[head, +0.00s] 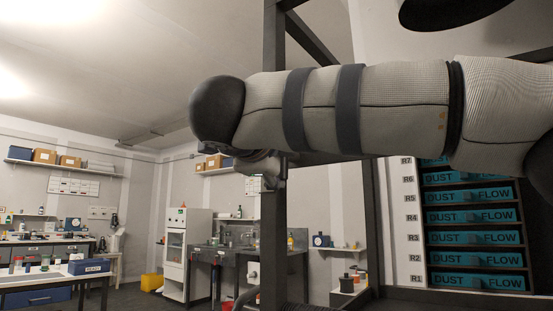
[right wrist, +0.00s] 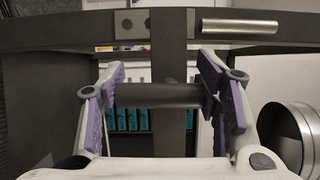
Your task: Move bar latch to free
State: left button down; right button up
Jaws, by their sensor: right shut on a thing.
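In the right wrist view, my right gripper (right wrist: 160,96) has its purple pads on the two ends of a short dark horizontal bar (right wrist: 158,96) and is shut on it. The bar lies in front of a dark upright post. Above it, a dark crossbeam (right wrist: 60,33) carries a pale plate with two dark spots (right wrist: 132,24) and a silver rod (right wrist: 238,27) to the plate's right. I cannot tell which of these parts is the bar latch. In the head view, my right arm hides most of its gripper and what it holds. My left gripper is not in view.
Teal boxes marked DUST FLOW (head: 475,238) fill a rack at right in the head view. A dark upright post (head: 272,240) stands beside my arm. A round metal duct (right wrist: 292,135) is at right in the wrist view. Benches and a white cabinet (head: 187,253) stand farther back.

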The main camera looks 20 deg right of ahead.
dwell(0.6)
jog(key=o, duration=1.2)
jog(key=v, duration=0.7)
jog(key=shift+s+a, duration=0.1)
jog(key=shift+s, duration=0.15)
